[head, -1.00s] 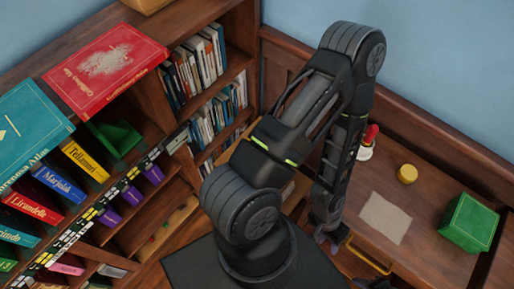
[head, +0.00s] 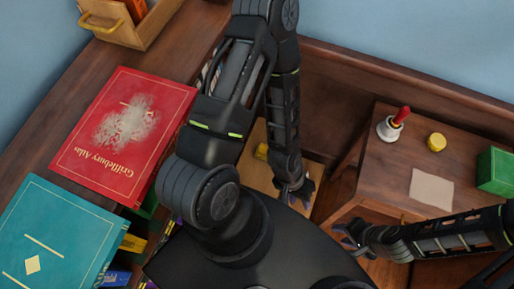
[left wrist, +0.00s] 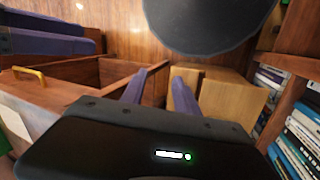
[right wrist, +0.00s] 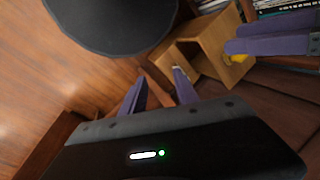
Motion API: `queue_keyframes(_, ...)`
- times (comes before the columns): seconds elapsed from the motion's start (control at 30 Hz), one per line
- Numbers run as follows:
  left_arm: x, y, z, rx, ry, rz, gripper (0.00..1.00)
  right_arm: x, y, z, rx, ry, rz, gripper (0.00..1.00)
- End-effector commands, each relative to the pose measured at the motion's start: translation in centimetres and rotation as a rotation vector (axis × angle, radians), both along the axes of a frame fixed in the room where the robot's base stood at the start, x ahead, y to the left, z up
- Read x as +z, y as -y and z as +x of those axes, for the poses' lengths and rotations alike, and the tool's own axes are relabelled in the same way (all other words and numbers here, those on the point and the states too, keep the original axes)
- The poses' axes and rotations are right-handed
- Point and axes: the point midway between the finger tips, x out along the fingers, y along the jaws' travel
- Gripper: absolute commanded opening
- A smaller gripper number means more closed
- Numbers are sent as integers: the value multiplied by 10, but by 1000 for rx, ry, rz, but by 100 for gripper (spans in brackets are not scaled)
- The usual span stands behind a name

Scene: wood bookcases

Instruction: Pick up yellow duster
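A small yellow object (head: 262,151), perhaps the duster, shows at the light wooden box (head: 258,178) beside my left forearm in the head view. In the right wrist view a yellow bit (right wrist: 238,58) shows at the same box, partly hidden by my left gripper's purple fingers. I cannot make it out in the left wrist view. My left gripper (head: 296,190) is open and empty near the box's right side; its fingers (left wrist: 155,90) point toward the box. My right gripper (head: 348,236) is open and empty, further right, by the desk; its fingers show below (right wrist: 160,88).
A desk (head: 385,170) at right bears a red-handled bell (head: 392,124), a yellow round item (head: 436,142), a paper sheet (head: 431,188) and a green box (head: 496,171). A drawer (left wrist: 70,90) stands open. The bookcase top bears a dusty red atlas (head: 125,135) and a teal atlas (head: 55,235).

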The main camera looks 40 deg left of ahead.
Motion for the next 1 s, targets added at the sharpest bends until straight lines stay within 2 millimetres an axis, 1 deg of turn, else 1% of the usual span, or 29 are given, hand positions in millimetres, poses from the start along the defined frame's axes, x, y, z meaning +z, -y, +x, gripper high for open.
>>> queue_keyframes(0.17,0,1,0,-1,0,-1,36,0,1,0,-1,0,-1,36)
queue_keyframes(0.27,-1,0,1,-1,1,0,44,-1,0,0,-1,1,0,44)
queue_keyframes(0.33,-6,-3,4,2,2,3,49,-6,0,1,-1,2,0,49)
queue_keyframes(0.47,-28,-15,20,8,6,17,60,-27,0,1,0,5,2,60)
queue_keyframes(0.57,-53,-34,40,17,6,41,68,-54,-1,3,1,10,5,68)
queue_keyframes(0.67,-81,-63,67,30,7,78,76,-87,-2,4,2,17,7,76)
queue_keyframes(0.7,-92,-77,79,40,6,96,80,-101,-3,5,2,21,9,80)
queue_keyframes(0.77,-106,-100,95,53,1,128,85,-122,-3,6,3,26,12,85)
queue_keyframes(0.8,-114,-116,106,62,-1,150,88,-136,-4,7,4,29,14,88)
queue_keyframes(0.87,-124,-140,120,79,-6,187,93,-155,-5,8,4,34,17,93)
queue_keyframes(0.9,-128,-157,128,90,-11,210,96,-166,-5,9,6,36,19,96)
queue_keyframes(0.97,-133,-180,138,110,-19,244,100,-181,-6,10,7,41,21,98)
queue_keyframes(1.0,-134,-193,143,122,-24,265,100,-189,-7,10,8,43,23,98)
